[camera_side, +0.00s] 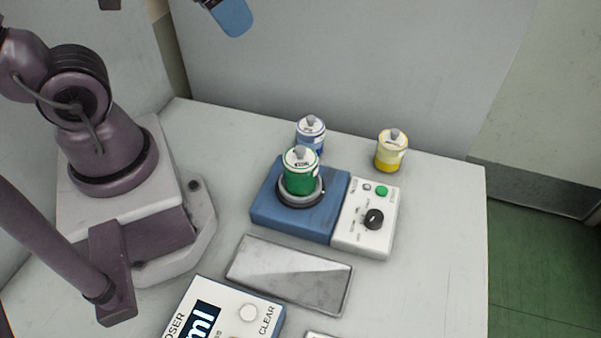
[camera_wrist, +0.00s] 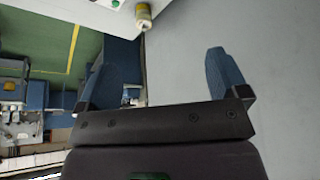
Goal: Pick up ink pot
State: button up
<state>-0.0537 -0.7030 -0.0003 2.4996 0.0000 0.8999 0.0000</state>
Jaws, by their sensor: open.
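Three ink pots with white lids and grey knobs show in the side view. The green pot (camera_side: 302,172) stands upright in a dark ring on a blue device (camera_side: 268,212). The blue pot (camera_side: 311,138) stands behind it, partly hidden by the green one. The yellow pot (camera_side: 391,152) stands on the table to the right; a yellowish pot (camera_wrist: 143,16) also shows at the top of the wrist view. My gripper (camera_wrist: 162,72) is open and empty, its two blue fingers wide apart. In the side view one blue finger (camera_side: 231,16) shows at the top edge, well above the pots.
A white control panel (camera_side: 350,232) with a green button and black knob joins the blue device. A grey metal plate (camera_side: 290,274) and a white box with a display (camera_side: 240,308) lie in front. The table's right part (camera_side: 445,240) is clear. A wall stands behind.

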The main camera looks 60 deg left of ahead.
jog(key=w+a+f+n+g+h, duration=0.1)
jog(key=a+f+n+g, duration=0.35)
jog(key=f, duration=0.45)
jog(key=n+t+h, duration=0.4)
jog(key=n+h, duration=1.2)
send_near(300, 167)
jog(key=shift+g, duration=0.25)
jog(key=a+f, duration=0.1)
jog(key=s+a+f, duration=0.1)
jog(key=f, duration=0.1)
jog(key=s+a+f, duration=0.1)
jog(key=shift+a+f, duration=0.2)
jog(key=shift+a, duration=0.2)
jog(key=shift+w+a+r+n+t, duration=0.3)
jog(key=shift+w+t, duration=0.2)
jog(key=shift+w, duration=0.2)
jog(key=shift+w+d+r+t, duration=0.1)
jog(key=shift+w+r+t, duration=0.1)
jog(key=shift+w+t, duration=0.1)
jog(key=x, duration=1.2)
jog(key=shift+s+d+r, duration=0.1)
jog(key=shift+d+r, duration=0.2)
jog(key=shift+r, duration=0.1)
jog(key=c, duration=1.2)
